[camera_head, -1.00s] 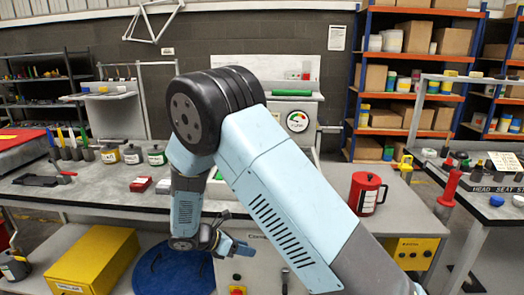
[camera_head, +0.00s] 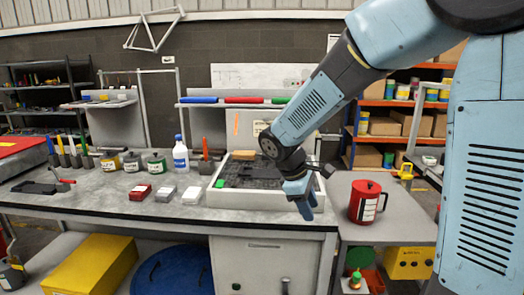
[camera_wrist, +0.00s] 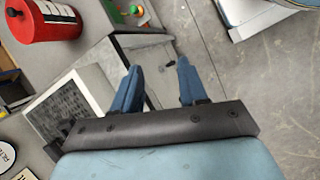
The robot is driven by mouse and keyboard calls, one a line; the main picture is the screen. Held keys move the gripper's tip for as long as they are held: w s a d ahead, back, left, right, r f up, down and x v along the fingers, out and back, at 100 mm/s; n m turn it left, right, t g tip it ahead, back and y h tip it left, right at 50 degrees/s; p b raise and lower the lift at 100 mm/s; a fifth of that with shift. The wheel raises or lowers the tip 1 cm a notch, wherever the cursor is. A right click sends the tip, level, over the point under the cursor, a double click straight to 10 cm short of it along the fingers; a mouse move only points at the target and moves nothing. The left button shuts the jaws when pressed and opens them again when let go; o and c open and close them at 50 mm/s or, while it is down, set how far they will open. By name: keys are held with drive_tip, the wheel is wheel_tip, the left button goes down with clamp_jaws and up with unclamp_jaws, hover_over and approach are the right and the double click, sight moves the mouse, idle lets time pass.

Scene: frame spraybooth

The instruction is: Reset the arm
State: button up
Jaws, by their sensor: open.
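My gripper (camera_head: 306,207) hangs at the front edge of the workbench in the head view, just in front of a tray with a dark insert (camera_head: 250,173). Its two blue fingers point down. In the wrist view my gripper (camera_wrist: 158,78) shows its fingers spread apart with nothing between them. The grey floor and the bench's side lie beyond the fingertips. My arm comes in from the upper right of the head view and hides part of the tray and the wall behind.
A red can (camera_head: 367,201) stands on the lower bench right of my gripper; it also shows in the wrist view (camera_wrist: 42,18). A spray bottle (camera_head: 180,154) and small boxes (camera_head: 165,193) stand left of the tray. A yellow case (camera_head: 90,265) and blue lid (camera_head: 173,272) are below.

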drive_tip(key=s+d+r+m+t+y, duration=0.2)
drive_tip(key=s+d+r+m, duration=0.3)
drive_tip(key=s, duration=0.4)
drive_tip(key=s+d+r+m+t+y, duration=0.2)
drive_tip(key=s+d+r+m, duration=0.4)
drive_tip(key=s+r+m, duration=0.1)
drive_tip(key=shift+s+m+t+y, duration=0.3)
drive_tip(key=shift+s+m+t, duration=0.15)
drive_tip(key=shift+s, duration=0.55)
